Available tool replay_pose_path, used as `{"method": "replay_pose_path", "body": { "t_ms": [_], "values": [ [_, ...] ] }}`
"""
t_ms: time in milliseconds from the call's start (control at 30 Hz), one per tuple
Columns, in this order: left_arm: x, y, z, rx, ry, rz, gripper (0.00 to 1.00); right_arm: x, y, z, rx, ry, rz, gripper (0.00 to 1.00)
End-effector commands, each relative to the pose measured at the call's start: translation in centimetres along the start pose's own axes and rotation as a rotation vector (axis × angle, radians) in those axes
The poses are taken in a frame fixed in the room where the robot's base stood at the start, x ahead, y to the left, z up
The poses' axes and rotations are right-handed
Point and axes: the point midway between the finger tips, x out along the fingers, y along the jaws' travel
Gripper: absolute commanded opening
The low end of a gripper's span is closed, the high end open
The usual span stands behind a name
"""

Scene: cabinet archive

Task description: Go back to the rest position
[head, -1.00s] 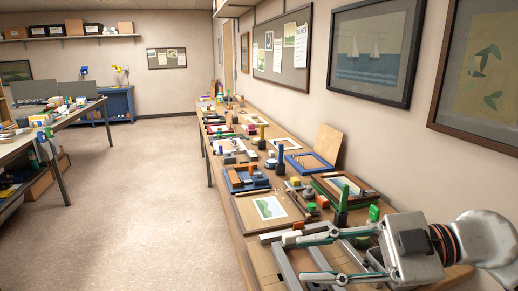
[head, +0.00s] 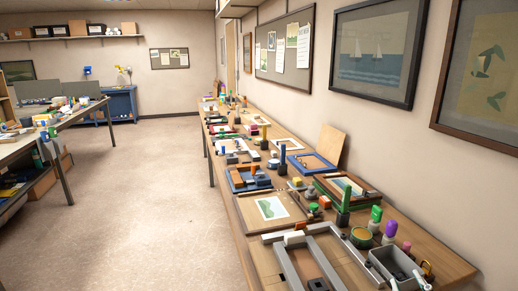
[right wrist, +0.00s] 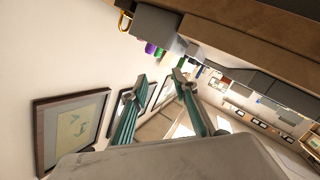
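My right gripper (right wrist: 158,82) fills the middle of the right wrist view, its two teal-and-grey fingers apart with nothing between them. In the head view only the tips of this gripper (head: 408,281) seem to show at the bottom right, by the grey bin. The wrist view is tilted, with the workbench edge (right wrist: 240,42) across the top. My left gripper is in neither view.
The long wooden workbench (head: 238,212) runs along the right wall, crowded with frames and blocks. A grey bin (head: 402,262) and grey frame (head: 325,258) are near its front. Framed pictures (head: 373,55) hang above. The floor (head: 140,200) on the left is clear.

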Motion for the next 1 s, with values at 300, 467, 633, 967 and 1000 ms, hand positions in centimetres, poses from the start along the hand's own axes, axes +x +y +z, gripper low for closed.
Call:
{"method": "replay_pose_path", "body": {
  "t_ms": [300,467,633,967,1000],
  "values": [
    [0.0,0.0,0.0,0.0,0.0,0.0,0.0,-5.3,-3.5,12.3,-0.219,-0.41,-0.147,0.28],
    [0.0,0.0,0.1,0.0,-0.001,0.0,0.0,-7.8,-4.5,15.6,-0.293,-0.523,-0.219,0.28],
    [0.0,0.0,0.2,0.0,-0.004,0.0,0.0,-10.6,-5.5,18.5,-0.367,-0.625,-0.301,0.28],
    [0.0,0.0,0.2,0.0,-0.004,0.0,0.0,-10.3,-10.4,19.9,-0.299,-0.57,-0.389,0.28],
    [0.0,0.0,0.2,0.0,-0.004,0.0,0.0,-10.1,-11.2,20.0,-0.282,-0.557,-0.399,0.28]
  ]
}}
